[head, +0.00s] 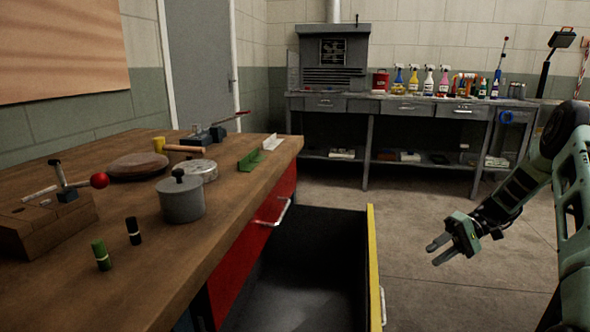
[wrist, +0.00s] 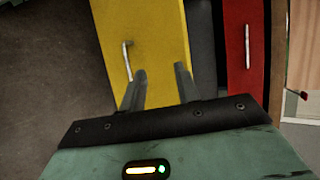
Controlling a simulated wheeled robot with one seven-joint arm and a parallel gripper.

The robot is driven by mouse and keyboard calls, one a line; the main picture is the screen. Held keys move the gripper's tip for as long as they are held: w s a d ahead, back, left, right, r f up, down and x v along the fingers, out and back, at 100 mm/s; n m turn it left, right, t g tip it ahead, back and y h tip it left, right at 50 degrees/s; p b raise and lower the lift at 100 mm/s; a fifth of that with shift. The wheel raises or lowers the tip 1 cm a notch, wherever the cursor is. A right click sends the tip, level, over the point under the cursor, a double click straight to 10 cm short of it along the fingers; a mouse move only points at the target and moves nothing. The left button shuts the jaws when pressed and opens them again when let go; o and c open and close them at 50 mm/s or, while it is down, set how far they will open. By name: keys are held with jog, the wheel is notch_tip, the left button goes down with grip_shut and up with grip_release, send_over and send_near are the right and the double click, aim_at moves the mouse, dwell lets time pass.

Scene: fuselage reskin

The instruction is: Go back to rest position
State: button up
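My gripper (head: 440,249) hangs in free air at the right of the head view, to the right of the open yellow-fronted drawer (head: 374,262). In the wrist view its two fingers (wrist: 160,92) stand apart with nothing between them. The yellow drawer front (wrist: 150,35) with its pale handle (wrist: 128,60) lies beyond the fingers there, and the fingers look clear of the handle. My arm reaches in from the right edge of the head view.
The wooden workbench (head: 135,275) at left holds a grey lidded pot (head: 181,199), two small cylinders and tools. A closed red drawer (head: 262,222) sits above the open one. A back bench (head: 410,105) carries spray bottles. Open floor (head: 425,205) lies between.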

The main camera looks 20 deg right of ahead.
aim_at(371, 277)
jog(key=a+r+n+g+h, duration=0.1)
jog(key=a, duration=0.5)
jog(key=w+a+r+n+g+h+b, duration=0.1)
jog(key=a, duration=0.6)
jog(key=w+a+r+n+g+h+b, duration=0.1)
jog(key=a+g, duration=0.1)
jog(key=a, duration=0.4)
jog(key=shift+w+a+r+h, duration=0.15)
jog(key=shift+h, duration=0.25)
jog(key=s+a+r+n+h+b, duration=0.1)
jog(key=s+a+n+h+b, duration=0.15)
jog(key=s+a, duration=0.55)
jog(key=s+a+r+n+h+b, duration=0.1)
jog(key=s+a+n+h, duration=0.3)
jog(key=a, duration=0.8)
jog(key=s+a+f+n+t+h+b, duration=0.2)
jog(key=s+a+t, duration=0.15)
jog(key=s, duration=0.85)
notch_tip(371, 277, up, 32)
jog(key=p, duration=3.1)
jog(key=shift+a+f+g, duration=0.25)
jog(key=shift+a+g, duration=0.1)
jog(key=shift+a, duration=0.05)
